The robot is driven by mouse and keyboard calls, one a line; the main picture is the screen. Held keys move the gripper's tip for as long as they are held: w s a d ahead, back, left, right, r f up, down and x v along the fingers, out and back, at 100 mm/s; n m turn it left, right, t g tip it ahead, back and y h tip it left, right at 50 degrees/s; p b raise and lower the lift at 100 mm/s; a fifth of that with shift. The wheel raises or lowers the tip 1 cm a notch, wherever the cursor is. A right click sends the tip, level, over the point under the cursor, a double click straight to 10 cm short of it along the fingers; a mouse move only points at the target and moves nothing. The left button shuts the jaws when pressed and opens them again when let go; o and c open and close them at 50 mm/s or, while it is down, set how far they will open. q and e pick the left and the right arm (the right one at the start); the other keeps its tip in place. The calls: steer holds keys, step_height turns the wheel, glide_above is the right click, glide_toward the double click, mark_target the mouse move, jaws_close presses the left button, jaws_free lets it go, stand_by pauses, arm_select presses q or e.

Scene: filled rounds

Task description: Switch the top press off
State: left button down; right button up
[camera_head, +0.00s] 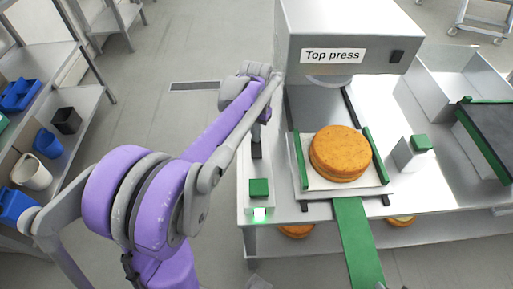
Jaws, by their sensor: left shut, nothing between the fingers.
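The top press (350,25) is a grey metal box with a "Top press" label (333,55) and a small dark part (396,57) on its front. Below and in front of it, an orange-brown round (340,150) lies on a white board between green guides. Left of the board is a pale housing with a green button (259,188) and a lit green lamp (259,213). My purple left arm reaches in from the left. Its gripper (257,152) points down, shut and empty, just behind the green button; contact cannot be told. My right gripper is out of view.
A second pale block with a green top (421,143) stands right of the board. A green strip (357,240) runs off the table's front. A metal bin (450,85) and dark conveyor (490,130) are at right. Shelves with blue bins (20,95) stand at left.

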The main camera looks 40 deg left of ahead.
arm_select(q)
steer(key=shift+f, duration=0.35)
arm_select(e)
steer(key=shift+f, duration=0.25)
arm_select(q)
steer(key=shift+r+p, duration=2.15)
steer(key=shift+r, duration=1.45)
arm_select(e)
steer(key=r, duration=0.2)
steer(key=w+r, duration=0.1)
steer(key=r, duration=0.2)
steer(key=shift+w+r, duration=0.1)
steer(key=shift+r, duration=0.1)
arm_select(q)
steer(key=shift+f, duration=0.1)
